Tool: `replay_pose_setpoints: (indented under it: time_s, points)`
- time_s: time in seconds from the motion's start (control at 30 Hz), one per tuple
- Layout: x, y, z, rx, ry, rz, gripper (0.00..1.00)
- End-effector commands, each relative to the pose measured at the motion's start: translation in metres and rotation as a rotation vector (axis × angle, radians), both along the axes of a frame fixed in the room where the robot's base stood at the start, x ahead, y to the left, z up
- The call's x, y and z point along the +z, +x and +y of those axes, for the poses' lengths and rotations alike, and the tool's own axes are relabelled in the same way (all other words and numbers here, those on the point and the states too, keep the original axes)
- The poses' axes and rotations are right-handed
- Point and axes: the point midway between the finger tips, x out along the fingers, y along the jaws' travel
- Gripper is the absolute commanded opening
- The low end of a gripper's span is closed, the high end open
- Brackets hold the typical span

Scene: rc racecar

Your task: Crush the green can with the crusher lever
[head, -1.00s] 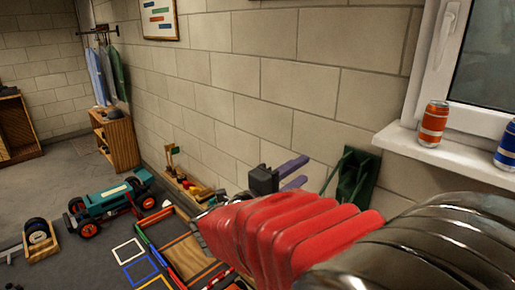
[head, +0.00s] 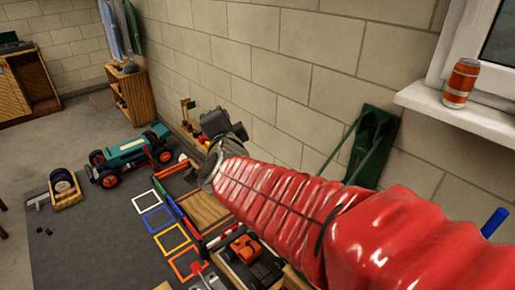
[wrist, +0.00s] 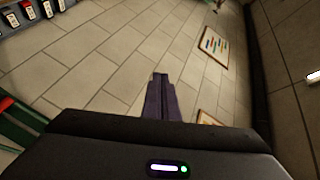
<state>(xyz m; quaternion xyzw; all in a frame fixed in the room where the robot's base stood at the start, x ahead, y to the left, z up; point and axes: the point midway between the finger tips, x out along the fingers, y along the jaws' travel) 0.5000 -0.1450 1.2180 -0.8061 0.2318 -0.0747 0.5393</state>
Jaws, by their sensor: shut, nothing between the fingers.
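The dark green wall-mounted device with a long bar (head: 365,150), which looks like the crusher, is on the block wall right of centre in the head view. A green part (wrist: 18,122) at the left edge of the wrist view may belong to it. I see no green can in either view. My gripper (wrist: 161,98) has its purple fingers together and empty, facing the block wall in the wrist view. In the head view its dark body shows at the end of my red-sleeved arm, left of the green device and apart from it; its fingers cannot be made out there.
An orange can (head: 461,83) stands on the white windowsill (head: 480,108). A teal toy car (head: 128,152), coloured square outlines (head: 160,218) and an orange vehicle (head: 245,248) are on the floor side. A wooden shelf (head: 133,92) stands by the wall. Grey floor is open at left.

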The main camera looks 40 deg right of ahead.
Motion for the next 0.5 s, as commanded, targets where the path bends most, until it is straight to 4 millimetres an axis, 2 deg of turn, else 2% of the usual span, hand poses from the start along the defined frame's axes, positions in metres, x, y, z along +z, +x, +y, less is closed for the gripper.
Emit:
replay_pose_setpoints:
  time_s: [0.1,0.27,0.4,0.5]
  points:
    - [-0.006,0.001,0.040,0.167,-0.072,0.097,0.00]
    - [-0.023,-0.011,0.089,0.377,-0.184,0.244,0.00]
    - [-0.043,-0.032,0.123,0.546,-0.296,0.382,0.00]
    - [-0.059,-0.053,0.142,0.658,-0.378,0.486,0.00]
